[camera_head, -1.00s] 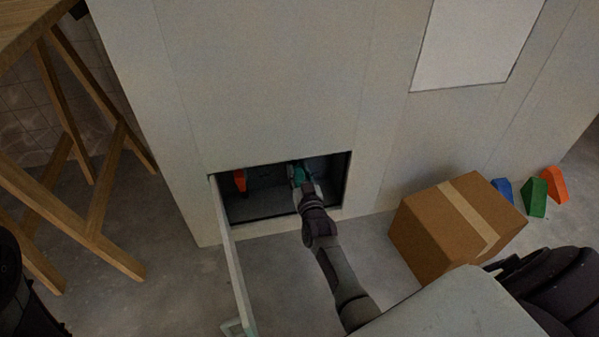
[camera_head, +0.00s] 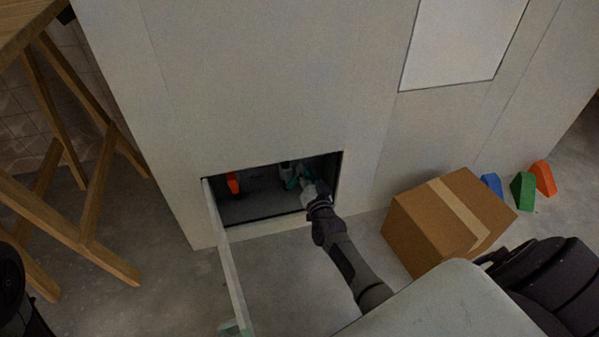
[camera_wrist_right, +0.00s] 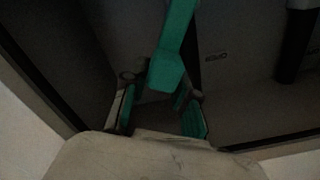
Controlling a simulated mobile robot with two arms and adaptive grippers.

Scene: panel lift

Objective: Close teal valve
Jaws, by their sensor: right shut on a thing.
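The teal valve handle (camera_head: 296,181) is inside a low recess (camera_head: 260,205) in the wall, right of its middle. My right gripper (camera_head: 307,189) reaches into the recess and is shut on the handle's lower end. In the right wrist view the teal handle (camera_wrist_right: 171,62) comes down from the top between the two fingers of the gripper (camera_wrist_right: 158,112), which have teal pads. The wrist and fingers partly hide the handle in the head view. My left gripper is in neither view.
A cardboard box (camera_head: 432,226) is on the floor to the right, with blue, green and orange blocks beyond. Wooden trestle legs (camera_head: 99,200) stand left.

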